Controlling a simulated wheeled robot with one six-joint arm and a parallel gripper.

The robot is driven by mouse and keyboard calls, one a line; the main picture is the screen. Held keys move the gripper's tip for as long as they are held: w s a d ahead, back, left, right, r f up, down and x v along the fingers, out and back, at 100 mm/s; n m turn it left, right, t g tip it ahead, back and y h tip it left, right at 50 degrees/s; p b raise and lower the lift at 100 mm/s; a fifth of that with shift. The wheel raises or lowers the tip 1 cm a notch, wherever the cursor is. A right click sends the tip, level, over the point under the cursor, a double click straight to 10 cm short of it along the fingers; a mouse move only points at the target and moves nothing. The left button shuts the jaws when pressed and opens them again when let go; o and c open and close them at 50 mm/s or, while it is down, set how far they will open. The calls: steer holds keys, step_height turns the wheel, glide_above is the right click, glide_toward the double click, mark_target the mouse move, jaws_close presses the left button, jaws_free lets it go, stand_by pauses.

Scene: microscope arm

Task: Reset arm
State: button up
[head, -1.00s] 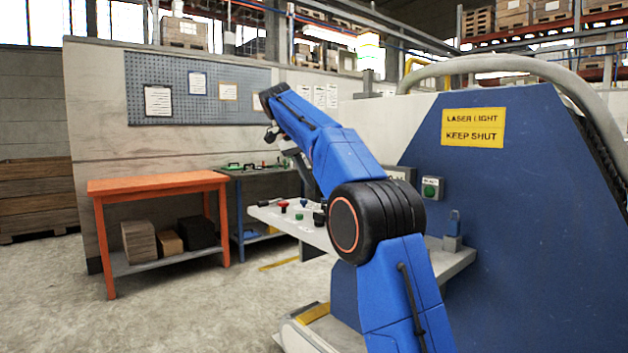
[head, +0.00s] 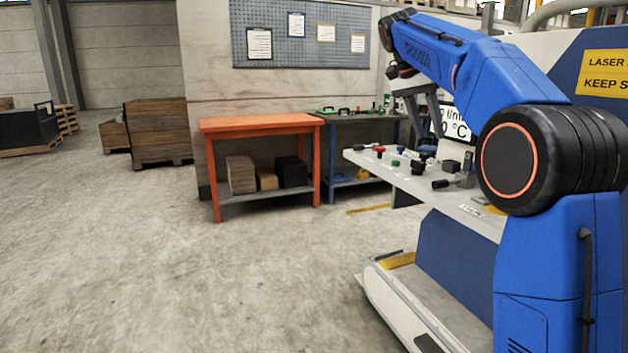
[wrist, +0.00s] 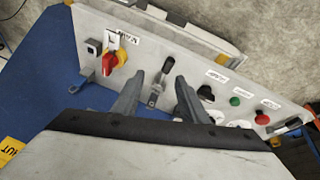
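My blue arm (head: 545,235) rises at the right of the head view, bends at a large black joint, and reaches up and left. My gripper (head: 425,122) hangs from its far end, above the grey shelf (head: 385,175). In the wrist view my gripper (wrist: 160,80) has its two grey fingers apart, with a clear gap between them. A black-handled lever (wrist: 167,66) on the shelf shows in that gap, beyond the fingertips. Nothing is seen held. I cannot tell the exact height of the fingers above the shelf.
A red knob (wrist: 109,63), a green button (wrist: 234,101) and other controls sit on the shelf. The blue laser cabinet (head: 575,70) stands at right. An orange table (head: 262,124) stands left of the shelf. The floor (head: 150,270) at left is open.

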steer(key=s+a+f+n+t+y, duration=0.1)
steer(key=s+f+n, duration=0.4)
steer(key=s+f, duration=1.2)
steer(key=s+a+f+n+t+y, duration=0.1)
steer(key=s+f+n+t+y, duration=0.2)
steer(key=s+f, duration=1.4)
steer(key=s+n, duration=0.3)
steer(key=s, duration=0.5)
steer(key=shift+s+a+y, duration=0.15)
steer(key=shift+a+y, duration=0.15)
steer(key=shift+a, duration=0.05)
